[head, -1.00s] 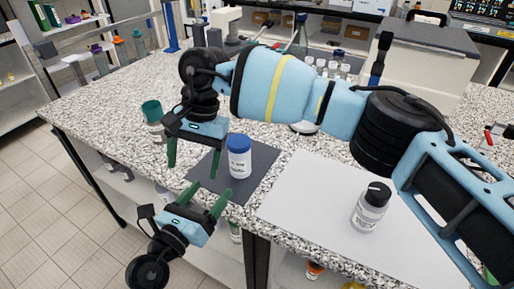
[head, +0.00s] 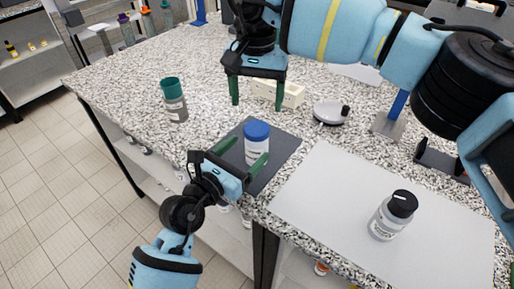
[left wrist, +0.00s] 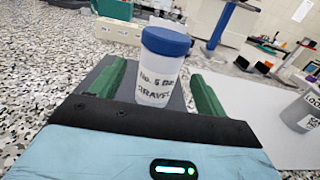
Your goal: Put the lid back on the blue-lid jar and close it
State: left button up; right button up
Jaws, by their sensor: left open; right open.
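The blue-lid jar (head: 257,150) is a white labelled jar standing upright on a dark mat (head: 286,147). Its blue lid (head: 257,130) sits on its top; I cannot tell whether it is screwed tight. My left gripper (head: 246,153) is open, low at the jar, with one finger on each side. In the left wrist view the jar (left wrist: 154,85) stands between the green fingers (left wrist: 157,75), with no clear contact. My right gripper (head: 257,105) is open and empty, pointing down, raised behind the jar.
A black-lidded jar (head: 392,217) stands on a white sheet (head: 330,205) at right. A teal-capped jar (head: 175,103) stands at left. Behind are a cream rack (head: 292,95) and a round white device (head: 331,112). The counter's front edge lies close to the mat.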

aim_at(257, 128)
pick_arm(q)
jog(key=shift+x, duration=3.4)
jog(key=c, duration=1.5)
grip_shut()
pick_arm(e)
jog(key=shift+a, duration=0.1)
jog(key=shift+f, duration=4)
